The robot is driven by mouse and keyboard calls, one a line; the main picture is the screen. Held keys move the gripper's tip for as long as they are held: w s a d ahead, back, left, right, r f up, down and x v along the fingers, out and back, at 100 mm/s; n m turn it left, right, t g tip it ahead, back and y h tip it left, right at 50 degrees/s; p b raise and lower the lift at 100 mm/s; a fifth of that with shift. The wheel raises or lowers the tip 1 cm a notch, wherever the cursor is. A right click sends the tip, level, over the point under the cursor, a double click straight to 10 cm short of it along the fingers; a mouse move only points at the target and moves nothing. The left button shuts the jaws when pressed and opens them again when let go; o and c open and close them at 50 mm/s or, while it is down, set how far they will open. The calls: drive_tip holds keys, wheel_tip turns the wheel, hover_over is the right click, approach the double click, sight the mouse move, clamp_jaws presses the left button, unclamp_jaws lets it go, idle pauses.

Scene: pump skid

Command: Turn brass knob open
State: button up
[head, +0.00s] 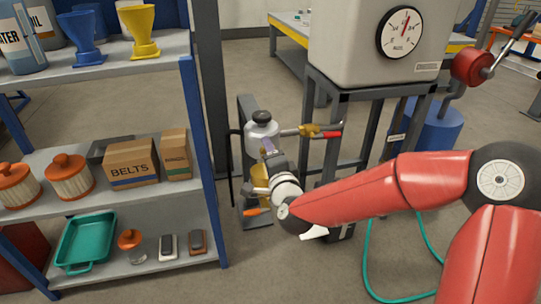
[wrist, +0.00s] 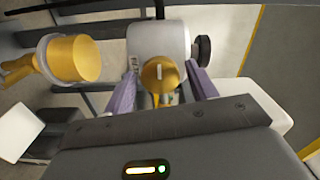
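The brass knob (wrist: 160,76) shows in the wrist view as a round brass cap with a short pale mark, in front of a grey canister (wrist: 158,38). My gripper (wrist: 163,78) has its two purple fingers on either side of the knob. A gap shows at the right finger; the left finger is very close, and I cannot tell whether it touches. In the head view, my gripper (head: 268,148) is at the front of the grey canister (head: 262,129) with its black top, and the knob is hidden behind my gripper and wrist.
A yellow cylindrical part (wrist: 75,58) is below the canister. A brass valve with a red-tipped lever (head: 325,133) sticks out right of it. A shelf (head: 95,160) with boxes and jars stands left; a gauge cabinet (head: 365,45) on a dark stand is at right.

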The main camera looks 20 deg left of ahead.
drive_tip(key=shift+o, duration=0.2)
drive_tip(key=shift+d, duration=0.1)
drive_tip(key=v, duration=0.7)
drive_tip(key=shift+s+p, duration=0.35)
drive_tip(key=shift+p, duration=0.05)
drive_tip(key=shift+d, duration=0.15)
drive_tip(key=s+d+r+n+g+h+p, duration=0.2)
drive_tip(key=d+r+n+g+h+p, duration=0.15)
drive_tip(key=d, duration=0.45)
drive_tip(key=s+d+r+n+g+h+p, duration=0.25)
drive_tip(key=d+n+h, duration=0.2)
drive_tip(key=d, duration=0.45)
drive_tip(key=s+d+r+g+p, duration=0.1)
drive_tip(key=s+d+r, duration=0.2)
drive_tip(key=s+d, duration=0.3)
drive_tip(key=s+d+r+n+g+h+p, duration=0.1)
drive_tip(key=s+d+r+g+p, duration=0.1)
drive_tip(key=s+d, duration=0.4)
drive_tip(key=s+r, duration=0.1)
drive_tip(key=s, duration=0.3)
drive_tip(key=shift+d+r+n+g+h+p, duration=0.25)
drive_tip(key=shift+r+n+g+h+p, duration=0.05)
drive_tip(key=shift+r, duration=0.1)
